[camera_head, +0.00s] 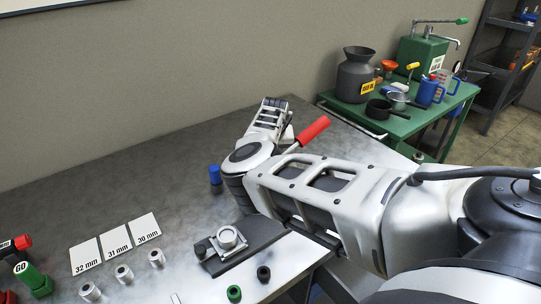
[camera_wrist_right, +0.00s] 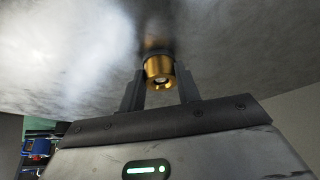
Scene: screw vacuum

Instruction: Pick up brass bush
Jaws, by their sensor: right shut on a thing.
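The brass bush (camera_wrist_right: 159,72) is a small gold ring-shaped piece with a hole in its end. In the right wrist view it sits between the two dark fingers of my right gripper (camera_wrist_right: 160,88), which is shut on it. The grey metal tabletop (camera_wrist_right: 230,50) lies just beyond, with a dark shadow by the bush; I cannot tell whether they touch. In the head view my right arm reaches over the table, and its hand (camera_head: 268,118) is near the far edge. The bush and fingertips are hidden there. My left gripper is not in view.
A red-handled tool (camera_head: 312,131) and a blue cylinder (camera_head: 215,174) are near my right arm. A dark fixture (camera_head: 245,245) stands in front. Labelled cards (camera_head: 115,240), small metal rings (camera_head: 124,274) and a green GO gauge (camera_head: 33,279) lie left. A green cart (camera_head: 395,125) stands behind.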

